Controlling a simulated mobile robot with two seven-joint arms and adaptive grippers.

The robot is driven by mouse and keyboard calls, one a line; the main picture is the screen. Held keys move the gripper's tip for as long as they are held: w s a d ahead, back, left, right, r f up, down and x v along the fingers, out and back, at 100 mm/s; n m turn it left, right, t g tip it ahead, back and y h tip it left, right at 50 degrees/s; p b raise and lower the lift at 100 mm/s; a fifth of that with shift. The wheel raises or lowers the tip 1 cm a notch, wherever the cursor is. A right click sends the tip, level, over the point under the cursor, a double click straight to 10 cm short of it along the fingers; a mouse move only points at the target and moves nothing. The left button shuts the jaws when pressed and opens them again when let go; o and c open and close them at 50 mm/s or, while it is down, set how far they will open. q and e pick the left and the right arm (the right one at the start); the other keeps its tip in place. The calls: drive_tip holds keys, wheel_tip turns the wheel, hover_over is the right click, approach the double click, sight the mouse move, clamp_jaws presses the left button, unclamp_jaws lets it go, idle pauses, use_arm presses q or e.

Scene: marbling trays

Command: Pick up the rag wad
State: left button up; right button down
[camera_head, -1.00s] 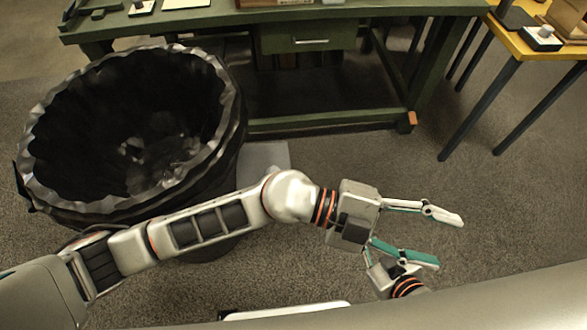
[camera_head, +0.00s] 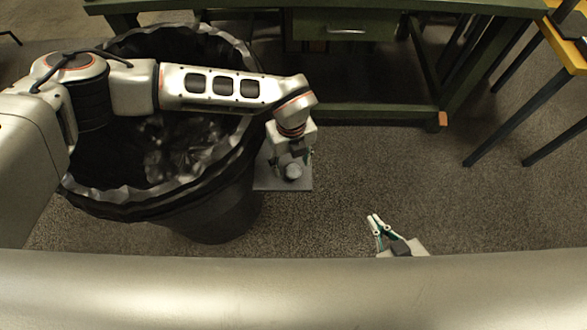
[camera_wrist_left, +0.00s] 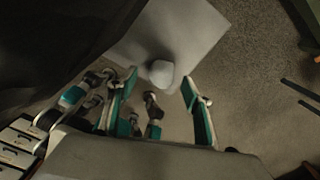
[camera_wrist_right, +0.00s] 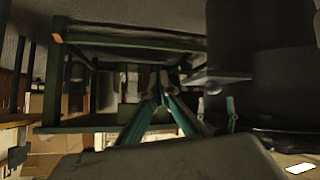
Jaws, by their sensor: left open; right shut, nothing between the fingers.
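The rag wad, a small pale rounded lump (camera_head: 292,172), lies on a flat grey panel (camera_head: 268,181) beside the black bin. It also shows in the left wrist view (camera_wrist_left: 161,73), just past the fingertips and roughly centred between them. My left gripper (camera_head: 293,162) points down above the panel, close over the wad. Its teal fingers are spread open in the left wrist view (camera_wrist_left: 160,88). The exact gap to the wad cannot be told. My right gripper (camera_head: 373,218) is shut and empty, low in the picture, away from the wad; its fingertips meet in the right wrist view (camera_wrist_right: 160,92).
A large bin with a black liner (camera_head: 205,205) stands directly left of the panel, under my left arm. A green workbench (camera_head: 370,115) stands behind. A yellow-topped table (camera_head: 562,45) is at the far right. Carpeted floor right of the panel is clear.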

sight(293, 169)
use_arm(q)
drive_tip(key=f+b, duration=0.1)
drive_tip(key=f, duration=0.3)
drive_tip(key=shift+s+d+f+b, duration=0.1)
drive_tip(key=shift+d+f+b, duration=0.1)
drive_tip(key=shift+f+b, duration=0.15)
drive_tip(key=shift+f, duration=0.2)
drive_tip(key=shift+r, duration=0.15)
drive_tip(key=c, duration=0.9)
use_arm(e)
drive_tip(key=shift+w+a+r, duration=0.25)
drive_tip(key=shift+w, duration=0.25)
drive_tip(key=shift+s+f, duration=0.1)
drive_tip(key=shift+s, duration=0.05)
